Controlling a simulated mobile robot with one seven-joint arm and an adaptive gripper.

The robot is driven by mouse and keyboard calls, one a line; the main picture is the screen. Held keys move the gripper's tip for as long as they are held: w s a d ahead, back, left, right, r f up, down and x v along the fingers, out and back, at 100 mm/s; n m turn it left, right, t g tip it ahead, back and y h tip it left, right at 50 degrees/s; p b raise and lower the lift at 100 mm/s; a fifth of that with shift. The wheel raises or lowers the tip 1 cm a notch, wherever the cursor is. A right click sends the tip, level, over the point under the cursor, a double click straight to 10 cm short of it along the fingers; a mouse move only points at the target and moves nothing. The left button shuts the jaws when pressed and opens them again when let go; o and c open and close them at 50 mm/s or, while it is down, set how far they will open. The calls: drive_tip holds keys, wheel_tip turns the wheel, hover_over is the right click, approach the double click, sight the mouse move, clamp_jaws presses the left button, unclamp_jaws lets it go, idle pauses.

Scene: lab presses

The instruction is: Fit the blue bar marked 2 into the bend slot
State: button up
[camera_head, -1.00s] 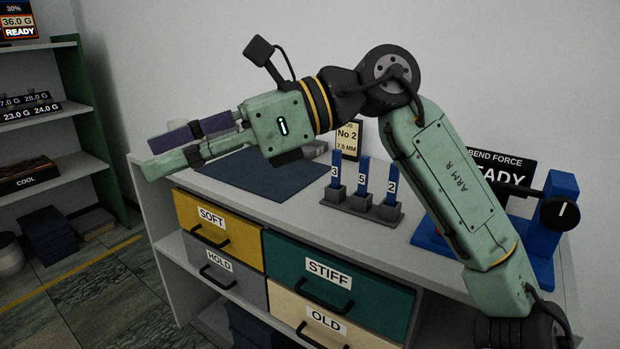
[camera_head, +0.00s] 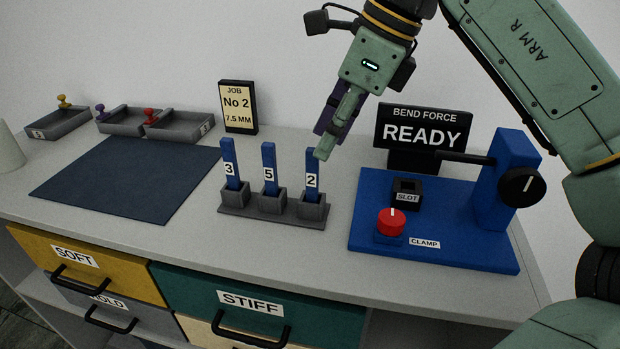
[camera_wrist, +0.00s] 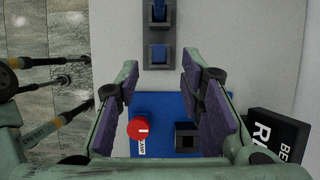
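The blue bar marked 2 (camera_head: 312,168) stands upright in the right-hand holder of the grey rack (camera_head: 260,211). My gripper (camera_head: 330,130) hangs above and slightly right of that bar, apart from it. In the wrist view my gripper (camera_wrist: 160,88) is open, with nothing between its purple pads. A blue bar end (camera_wrist: 158,52), likely marked 2, shows beyond the fingers there. The bend slot (camera_head: 406,190) is a black block with a square opening on the blue press base (camera_head: 450,238); the slot also shows in the wrist view (camera_wrist: 187,136). The opening looks empty.
Blue bars marked 3 (camera_head: 231,165) and 5 (camera_head: 269,165) stand left in the rack. The red clamp knob (camera_head: 391,222), press lever (camera_head: 466,158) and READY display (camera_head: 422,130) surround the slot. A dark mat (camera_head: 125,180) lies clear at left. A job card reads No 2 (camera_head: 238,106).

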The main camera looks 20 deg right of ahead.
sight(313, 167)
drive_tip(key=x, duration=0.6)
drive_tip(key=shift+a+f+p, duration=0.2)
drive_tip(key=shift+f+p, duration=0.05)
drive_tip(key=shift+p, duration=0.05)
clamp_jaws()
